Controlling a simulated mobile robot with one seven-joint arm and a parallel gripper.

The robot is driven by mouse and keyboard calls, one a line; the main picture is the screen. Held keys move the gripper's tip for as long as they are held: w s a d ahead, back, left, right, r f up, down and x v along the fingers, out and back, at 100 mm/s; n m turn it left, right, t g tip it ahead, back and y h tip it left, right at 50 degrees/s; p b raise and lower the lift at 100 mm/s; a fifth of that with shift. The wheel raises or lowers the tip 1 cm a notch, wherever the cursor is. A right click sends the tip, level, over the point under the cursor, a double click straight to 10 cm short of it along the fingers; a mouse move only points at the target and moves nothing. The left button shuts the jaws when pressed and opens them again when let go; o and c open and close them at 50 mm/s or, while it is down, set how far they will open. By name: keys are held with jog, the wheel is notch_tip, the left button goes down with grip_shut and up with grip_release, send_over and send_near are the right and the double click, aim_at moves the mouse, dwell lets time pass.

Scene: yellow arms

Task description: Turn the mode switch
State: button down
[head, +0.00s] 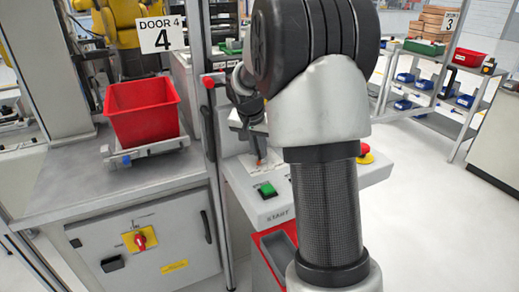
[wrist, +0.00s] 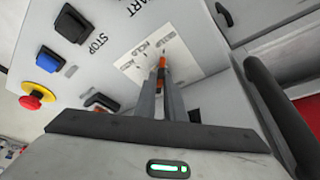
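The control panel (head: 275,205) stands in the middle of the head view, partly behind my arm. It also fills the upper left of the wrist view (wrist: 110,55). A white label plate (wrist: 185,45) on it carries printed words, one of which looks like HOLD; this is where a mode switch seems to be. My gripper (wrist: 162,68) has its two narrow grey fingers over this plate, tips close together. Something orange shows at the tips; I cannot tell whether it is the switch or part of the fingers. The tips also show over the panel in the head view (head: 258,160).
The panel has a green button (head: 267,190), a blue button (wrist: 50,60), a black button (wrist: 72,23) and a red emergency stop (wrist: 32,99). A cabinet at left carries a red rotary knob (head: 140,241) and a red bin (head: 143,110). A dark handle (wrist: 280,110) is right of my fingers.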

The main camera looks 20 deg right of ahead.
dwell(0.3)
jog(key=n+p, duration=0.1)
jog(key=n, duration=0.1)
jog(key=d+n+t+y+p, duration=0.1)
jog(key=n, duration=0.1)
jog(key=shift+s+r+n+y, duration=0.15)
jog(key=shift+s+n+y, duration=0.05)
jog(key=shift+n+y, duration=0.1)
jog(key=shift+d+n+y+p, duration=0.2)
jog(key=shift+n+y+p, duration=0.5)
jog(key=shift+n, duration=1.3)
jog(key=c, duration=1.8)
grip_release()
jog(key=shift+c, duration=0.2)
jog(key=v, duration=1.7)
jog(key=shift+s+p, duration=0.3)
jog(key=shift+s, duration=0.05)
